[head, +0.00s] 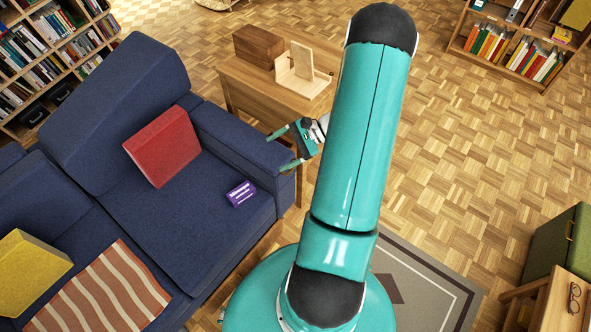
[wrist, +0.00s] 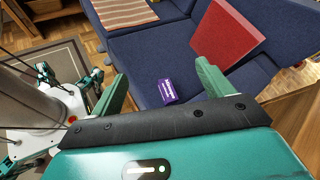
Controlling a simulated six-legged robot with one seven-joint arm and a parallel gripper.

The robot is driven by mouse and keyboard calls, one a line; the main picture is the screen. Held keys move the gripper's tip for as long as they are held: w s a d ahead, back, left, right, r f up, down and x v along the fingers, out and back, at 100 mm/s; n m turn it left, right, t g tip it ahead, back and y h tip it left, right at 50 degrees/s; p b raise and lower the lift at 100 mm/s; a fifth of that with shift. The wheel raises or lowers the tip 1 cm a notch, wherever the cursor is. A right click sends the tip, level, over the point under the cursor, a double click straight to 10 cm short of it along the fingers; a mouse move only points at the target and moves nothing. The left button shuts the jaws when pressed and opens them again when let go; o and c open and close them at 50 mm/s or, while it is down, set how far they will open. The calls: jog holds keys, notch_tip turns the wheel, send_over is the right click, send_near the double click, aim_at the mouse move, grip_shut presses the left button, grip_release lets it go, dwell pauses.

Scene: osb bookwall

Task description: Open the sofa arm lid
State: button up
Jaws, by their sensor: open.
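The blue sofa arm (head: 235,140) is at the right end of the sofa in the head view. Its top looks flat and closed, with no raised lid; I cannot make out a lid seam. My gripper (head: 277,153) is at the front right end of this arm, with its two green fingers spread apart and nothing between them. I cannot tell whether a finger touches the sofa arm. In the wrist view my gripper (wrist: 162,73) is open, pointing toward the sofa. Its dark body hides the nearest part there, so the arm's edge is unclear.
A purple box (head: 241,193) and a red cushion (head: 163,146) are on the sofa seat. A wooden side table (head: 245,88) stands behind the sofa arm, bearing a brown box (head: 258,45) and a light wooden holder (head: 303,72).

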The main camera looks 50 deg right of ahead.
jog(key=s+d+f+m+t+h, duration=0.3)
jog(key=s+f+m+t, duration=0.15)
jog(key=f, duration=0.25)
jog(key=s+d+f+m+t+h, duration=0.3)
jog(key=f+m, duration=0.3)
jog(key=f, duration=0.2)
jog(key=s+d+f+m+t+h, duration=0.3)
jog(key=s+d+f+m, duration=0.15)
jog(key=f, duration=0.25)
jog(key=w+a, duration=0.2)
jog(key=w, duration=1.2)
jog(key=shift+f, duration=0.15)
jog(key=shift+c, duration=0.2)
jog(key=c, duration=1.1)
jog(key=shift+o, duration=0.2)
jog(key=shift+d, duration=0.1)
